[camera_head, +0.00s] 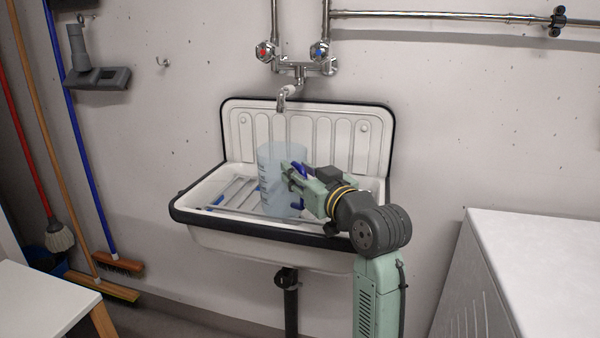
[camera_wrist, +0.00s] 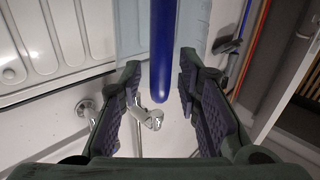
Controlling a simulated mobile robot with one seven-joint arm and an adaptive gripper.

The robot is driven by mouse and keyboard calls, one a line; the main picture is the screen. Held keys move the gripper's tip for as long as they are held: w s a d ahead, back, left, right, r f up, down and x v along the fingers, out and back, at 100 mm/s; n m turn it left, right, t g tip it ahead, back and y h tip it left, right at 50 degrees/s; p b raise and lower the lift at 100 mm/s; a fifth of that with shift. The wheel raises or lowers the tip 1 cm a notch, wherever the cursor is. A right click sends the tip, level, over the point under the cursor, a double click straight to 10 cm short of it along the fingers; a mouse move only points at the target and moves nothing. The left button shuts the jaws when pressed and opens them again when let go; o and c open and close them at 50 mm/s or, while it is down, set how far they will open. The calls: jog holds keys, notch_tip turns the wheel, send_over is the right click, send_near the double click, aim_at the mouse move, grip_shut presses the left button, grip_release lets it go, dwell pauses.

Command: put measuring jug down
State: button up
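The measuring jug (camera_head: 272,175) is pale blue and translucent, with a dark blue handle (camera_head: 298,203). It looks upright in the sink (camera_head: 205,190), under the tap (camera_head: 283,100); what its base rests on is hard to make out. My gripper (camera_head: 293,172) is at the jug's right side, at the handle. In the wrist view the handle (camera_wrist: 163,55) lies between my two fingers, with a visible gap on each side, so my gripper (camera_wrist: 159,72) is open around it. Part of the jug's wall (camera_wrist: 135,30) shows behind the handle.
A metal rack (camera_head: 235,192) lies in the sink beside the jug. The sink's ribbed backsplash (camera_head: 345,135) rises behind. A white-topped cabinet (camera_head: 540,255) stands at right and a white table (camera_head: 35,300) at front left. Brooms (camera_head: 75,120) lean on the left wall.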

jog(key=shift+d+r, duration=0.1)
jog(key=shift+r, duration=0.05)
jog(key=b+v, duration=0.1)
jog(key=v, duration=1.1)
jog(key=shift+b, duration=0.35)
